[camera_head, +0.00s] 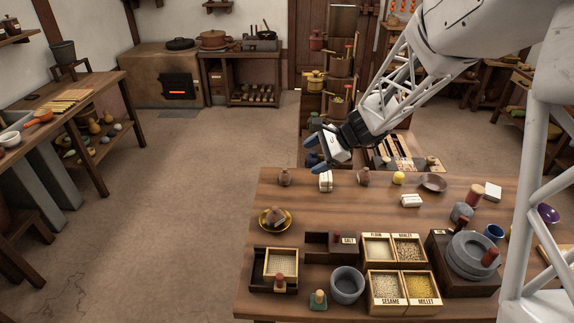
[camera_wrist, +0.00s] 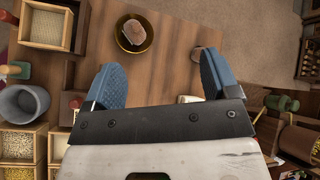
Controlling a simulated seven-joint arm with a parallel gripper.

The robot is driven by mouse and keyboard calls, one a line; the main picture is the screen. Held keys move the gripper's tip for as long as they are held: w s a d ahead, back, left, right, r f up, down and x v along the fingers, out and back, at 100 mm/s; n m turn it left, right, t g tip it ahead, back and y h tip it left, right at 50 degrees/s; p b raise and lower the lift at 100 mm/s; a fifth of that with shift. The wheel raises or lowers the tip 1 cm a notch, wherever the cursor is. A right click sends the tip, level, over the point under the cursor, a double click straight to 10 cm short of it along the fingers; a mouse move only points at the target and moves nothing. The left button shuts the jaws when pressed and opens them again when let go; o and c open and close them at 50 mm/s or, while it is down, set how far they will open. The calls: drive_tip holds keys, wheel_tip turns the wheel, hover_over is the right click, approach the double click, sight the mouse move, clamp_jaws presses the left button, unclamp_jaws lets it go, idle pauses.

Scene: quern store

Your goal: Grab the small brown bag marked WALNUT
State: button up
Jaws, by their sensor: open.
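Two small brown bags stand along the far side of the table, the left one (camera_head: 285,178) and the right one (camera_head: 363,177). No WALNUT marking is readable on either, so I cannot tell which is the walnut bag. My gripper (camera_head: 314,155) is open and empty, above the far table edge near the left brown bag and a white packet (camera_head: 326,182). In the wrist view its blue fingers (camera_wrist: 159,80) are spread; a brown rounded thing (camera_wrist: 197,54) shows beside the right finger.
The wooden table (camera_head: 345,217) holds SALT, SESAME and MILLET boxes at the front, a grey bowl (camera_head: 347,285) and a stone quern (camera_head: 470,255) at the right.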

drive_tip(key=w+a+f+m+t+y, duration=0.15)
drive_tip(key=w+f+m, duration=0.25)
drive_tip(key=w+f, duration=0.5)
drive_tip(key=m+t+y, duration=0.2)
drive_tip(key=m, duration=0.3)
approach(287, 170)
drive_tip(key=w+a, duration=0.1)
drive_tip(key=a, duration=0.2)
drive_tip(key=shift+h, duration=0.25)
drive_tip(key=shift+x, duration=1.3)
drive_tip(key=shift+x, duration=2.6)
drive_tip(key=shift+s+f, duration=0.1)
drive_tip(key=shift+f, duration=0.05)
drive_tip(key=shift+d+f, duration=0.1)
drive_tip(key=shift+f, duration=0.05)
drive_tip(key=c, duration=1.4)
